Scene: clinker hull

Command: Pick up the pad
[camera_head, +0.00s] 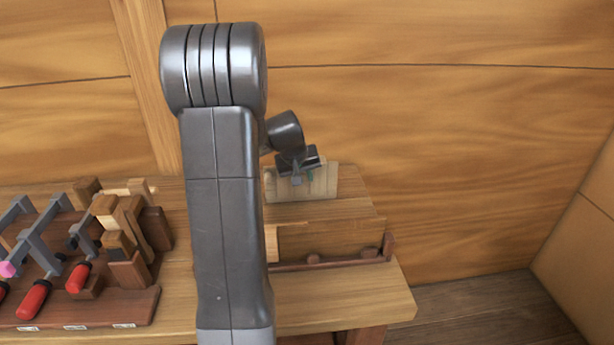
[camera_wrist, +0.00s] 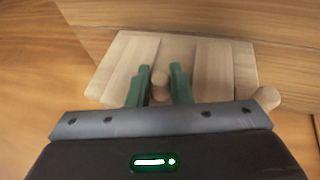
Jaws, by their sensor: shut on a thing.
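The pad seems to be the pale wooden piece (camera_wrist: 218,65) with a round wooden peg (camera_wrist: 160,79) in its middle, seen in the wrist view. My gripper (camera_wrist: 159,75) has its two green fingers on either side of that peg, shut on it. In the head view my gripper (camera_head: 303,179) is in front of the pale piece (camera_head: 322,182), at the back of the bench. My own arm hides the middle of the bench. Whether the piece touches what is under it I cannot tell.
A rack (camera_head: 90,312) with red-handled clamps (camera_head: 33,299) and wooden blocks (camera_head: 128,263) stands at the left. Wooden boards (camera_head: 335,235) sit behind a low rail (camera_head: 330,263) at the right. The bench's front right corner (camera_head: 375,300) is bare. A planked wall (camera_head: 450,150) rises behind.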

